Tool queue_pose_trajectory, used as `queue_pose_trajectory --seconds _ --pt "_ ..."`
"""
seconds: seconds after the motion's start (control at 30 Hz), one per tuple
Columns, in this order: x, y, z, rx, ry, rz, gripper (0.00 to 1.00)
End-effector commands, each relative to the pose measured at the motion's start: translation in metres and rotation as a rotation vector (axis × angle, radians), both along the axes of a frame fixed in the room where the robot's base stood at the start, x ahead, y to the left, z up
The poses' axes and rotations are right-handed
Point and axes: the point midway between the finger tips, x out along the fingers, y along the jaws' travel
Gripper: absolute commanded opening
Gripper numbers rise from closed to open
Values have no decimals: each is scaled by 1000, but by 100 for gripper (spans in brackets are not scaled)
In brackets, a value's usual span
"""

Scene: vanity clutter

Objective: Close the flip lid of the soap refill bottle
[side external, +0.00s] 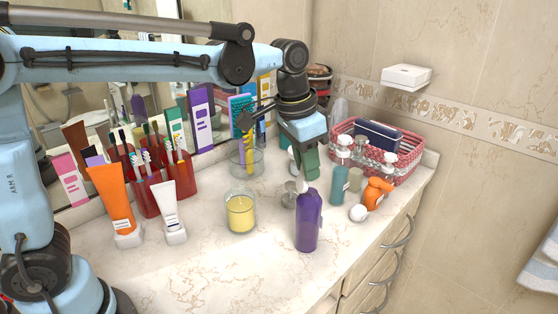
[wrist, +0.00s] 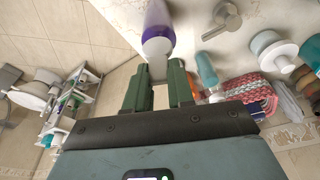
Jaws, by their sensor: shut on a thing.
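The soap refill bottle looks to be the purple bottle (side external: 308,222), standing upright near the front edge of the counter. It also shows at the top of the wrist view (wrist: 157,14). Its white cap (wrist: 157,46) faces my gripper. A pale flip lid (wrist: 158,69) stands up from the cap, between my fingertips. My gripper (side external: 306,172) comes down from above, just over the bottle's top, its green fingers shut on the lid, with a gap between them in the wrist view (wrist: 159,76). The lid's exact angle and hinge are too small to make out.
A yellow candle in a glass (side external: 240,212) stands left of the bottle. A teal bottle (side external: 339,185) and an orange pump bottle (side external: 376,194) stand to its right. A pink basket (side external: 408,158) is behind them. The counter's front left is clear.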

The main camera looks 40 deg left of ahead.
Motion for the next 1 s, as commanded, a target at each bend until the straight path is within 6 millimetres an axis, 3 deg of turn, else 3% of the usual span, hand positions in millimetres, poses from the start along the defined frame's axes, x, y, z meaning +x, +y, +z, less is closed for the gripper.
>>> queue_pose_trajectory --seconds 0.13,0.17,0.3,0.67,1.0 --pt "0 0 -1 0 -1 0 0" --pt "0 0 -1 0 -1 0 27" --pt "0 0 0 0 0 0 49" --pt "0 0 3 0 1 0 49" --pt "-9 4 48 0 1 0 49"
